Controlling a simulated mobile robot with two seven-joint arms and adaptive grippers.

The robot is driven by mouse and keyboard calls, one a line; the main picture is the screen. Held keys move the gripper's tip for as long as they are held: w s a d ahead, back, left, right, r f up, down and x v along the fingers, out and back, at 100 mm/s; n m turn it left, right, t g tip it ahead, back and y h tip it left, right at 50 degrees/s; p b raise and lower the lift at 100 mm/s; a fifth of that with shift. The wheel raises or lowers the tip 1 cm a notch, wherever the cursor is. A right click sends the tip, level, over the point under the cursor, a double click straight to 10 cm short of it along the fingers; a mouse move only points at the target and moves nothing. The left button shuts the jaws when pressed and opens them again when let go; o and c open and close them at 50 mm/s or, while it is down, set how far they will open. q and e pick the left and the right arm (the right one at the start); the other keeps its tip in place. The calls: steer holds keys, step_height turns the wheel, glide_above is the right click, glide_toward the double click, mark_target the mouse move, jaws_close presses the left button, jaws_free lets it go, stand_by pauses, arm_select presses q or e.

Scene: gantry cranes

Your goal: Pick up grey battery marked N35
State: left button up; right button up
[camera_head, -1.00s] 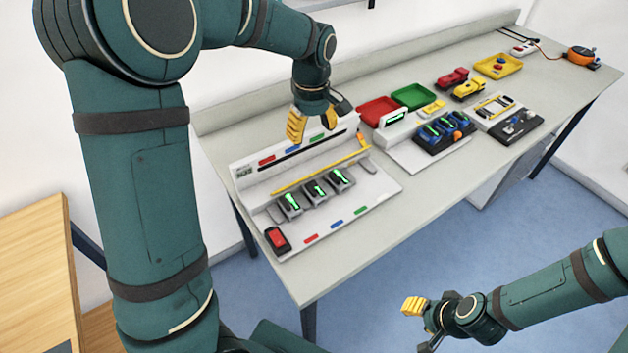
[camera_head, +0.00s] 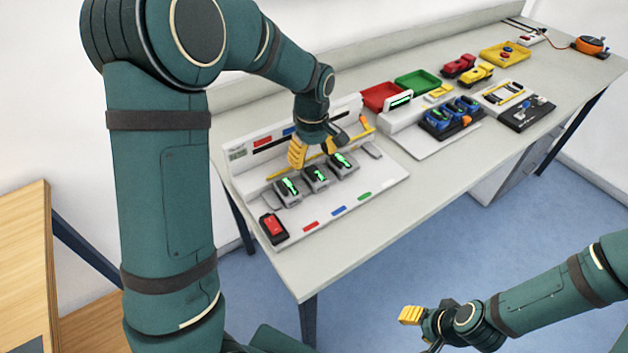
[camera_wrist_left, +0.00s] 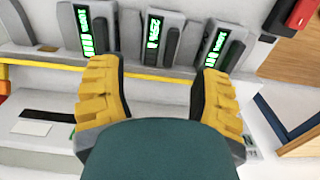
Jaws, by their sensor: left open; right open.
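Three grey batteries with glowing green labels stand in a row on a white station: left (camera_head: 288,190), middle (camera_head: 317,177) and right (camera_head: 343,163). In the left wrist view the row is reversed, and the middle one (camera_wrist_left: 155,38) lies beyond the gap between my fingers. I cannot read with certainty which label says N35. My left gripper (camera_head: 314,157) is open, above and just behind the batteries; its yellow fingers also show in the left wrist view (camera_wrist_left: 160,75), with nothing between them. My right gripper (camera_head: 422,330) is open and empty, away from the table over the floor.
A red switch (camera_head: 272,228) sits at the station's front left. A yellow bar (camera_head: 276,173) runs behind the batteries. Blue batteries (camera_head: 450,117), a red tray (camera_head: 381,97) and a green tray (camera_head: 417,82) are farther right. The front table strip is clear.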

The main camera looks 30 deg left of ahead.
mark_target(314, 174)
arm_select(q)
steer(key=f, duration=0.1)
steer(key=f+b, duration=0.1)
steer(key=f, duration=0.3)
steer(key=shift+s+d+b, duration=0.25)
steer(key=shift+d+b, duration=0.05)
steer(key=shift+d, duration=0.1)
steer(key=shift+f, duration=0.5)
steer(key=shift+o, duration=0.3)
steer(key=c, duration=1.1)
